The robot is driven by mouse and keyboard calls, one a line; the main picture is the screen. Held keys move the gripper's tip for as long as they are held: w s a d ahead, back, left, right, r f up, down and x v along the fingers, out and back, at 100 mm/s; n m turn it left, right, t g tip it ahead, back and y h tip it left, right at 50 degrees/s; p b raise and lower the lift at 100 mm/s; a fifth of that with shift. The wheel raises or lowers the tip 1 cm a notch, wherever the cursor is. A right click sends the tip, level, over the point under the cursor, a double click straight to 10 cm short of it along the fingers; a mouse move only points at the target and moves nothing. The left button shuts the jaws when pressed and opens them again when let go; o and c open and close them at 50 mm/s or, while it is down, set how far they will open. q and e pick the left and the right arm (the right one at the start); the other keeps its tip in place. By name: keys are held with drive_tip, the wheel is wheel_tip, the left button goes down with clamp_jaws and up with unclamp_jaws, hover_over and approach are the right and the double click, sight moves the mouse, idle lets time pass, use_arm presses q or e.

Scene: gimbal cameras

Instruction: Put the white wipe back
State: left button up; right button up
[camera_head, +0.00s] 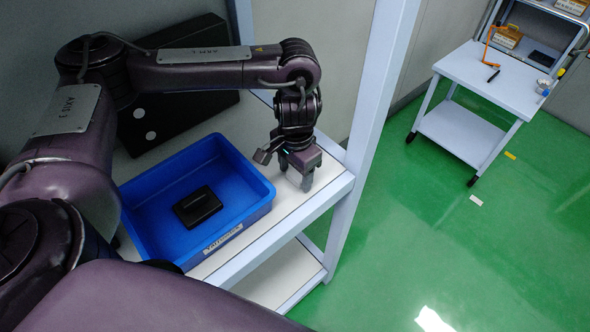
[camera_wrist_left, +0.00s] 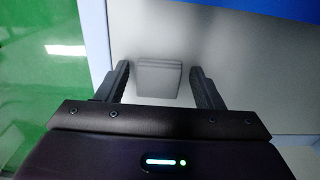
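In the left wrist view a small pale grey-white folded block, likely the white wipe (camera_wrist_left: 158,80), lies on the light shelf surface. My left gripper (camera_wrist_left: 160,69) is open, with one finger on each side of it and a visible gap to each finger. In the head view my left gripper (camera_head: 301,178) points down at the shelf (camera_head: 324,184), right of the blue bin. My right gripper is not in view.
A blue bin (camera_head: 258,200) holding a black item (camera_head: 197,206) stands left of the gripper. A black case (camera_head: 180,118) leans behind it. A shelf post (camera_head: 376,110) rises just right of the gripper. A white cart (camera_head: 485,75) stands far right on open green floor.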

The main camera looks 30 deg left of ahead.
sight(295, 176)
use_arm(q)
drive_tip(key=shift+o, duration=0.3)
drive_tip(key=shift+r, duration=0.1)
wheel_tip(295, 176, up, 12)
drive_tip(key=p, duration=0.2)
drive_tip(key=shift+p, duration=0.35)
drive_tip(key=shift+d, duration=0.1)
